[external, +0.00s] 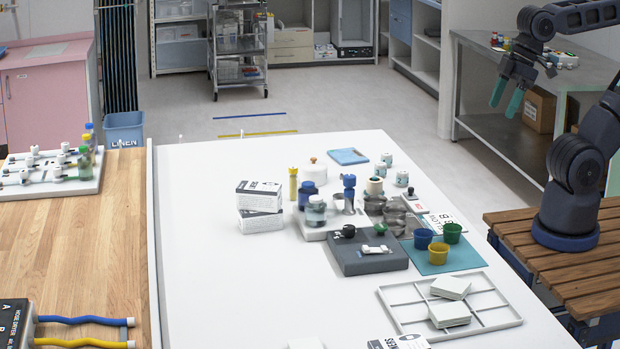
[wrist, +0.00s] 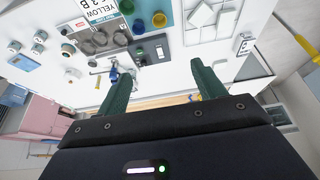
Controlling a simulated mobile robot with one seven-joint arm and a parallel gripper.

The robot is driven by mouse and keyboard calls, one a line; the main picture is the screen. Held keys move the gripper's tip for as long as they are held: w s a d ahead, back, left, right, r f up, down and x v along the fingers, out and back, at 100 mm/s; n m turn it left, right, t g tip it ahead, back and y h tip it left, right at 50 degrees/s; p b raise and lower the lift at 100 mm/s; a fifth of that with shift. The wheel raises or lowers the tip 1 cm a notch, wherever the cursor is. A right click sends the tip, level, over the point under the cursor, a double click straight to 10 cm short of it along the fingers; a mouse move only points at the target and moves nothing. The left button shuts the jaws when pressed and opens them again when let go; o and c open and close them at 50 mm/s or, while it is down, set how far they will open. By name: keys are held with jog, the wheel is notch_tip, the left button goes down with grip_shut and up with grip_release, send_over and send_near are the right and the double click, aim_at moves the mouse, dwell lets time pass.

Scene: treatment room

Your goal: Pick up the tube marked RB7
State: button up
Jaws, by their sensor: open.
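I cannot read the marking RB7 on anything, so I cannot tell which tube bears it. A slim yellow tube (external: 293,185) stands upright on the white table, beside stacked white boxes. A blue-capped container (external: 349,193) stands among jars at the table's middle. Several coloured tubes (external: 86,150) stand at the right end of a white rack on the wooden counter at the left. My gripper (external: 502,108) is open and empty, raised at the upper right, well away from these things. The wrist view shows its two green fingers spread (wrist: 160,72), with the table beyond.
The white table (external: 215,290) is clear at its front left. A grey block (external: 368,263), a teal mat (external: 440,268) with coloured cups, and a divided white tray (external: 405,318) take up its right side. White boxes (external: 260,208) stand left of the jars.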

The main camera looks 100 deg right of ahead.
jog(key=c, duration=0.3)
jog(key=shift+c, duration=0.2)
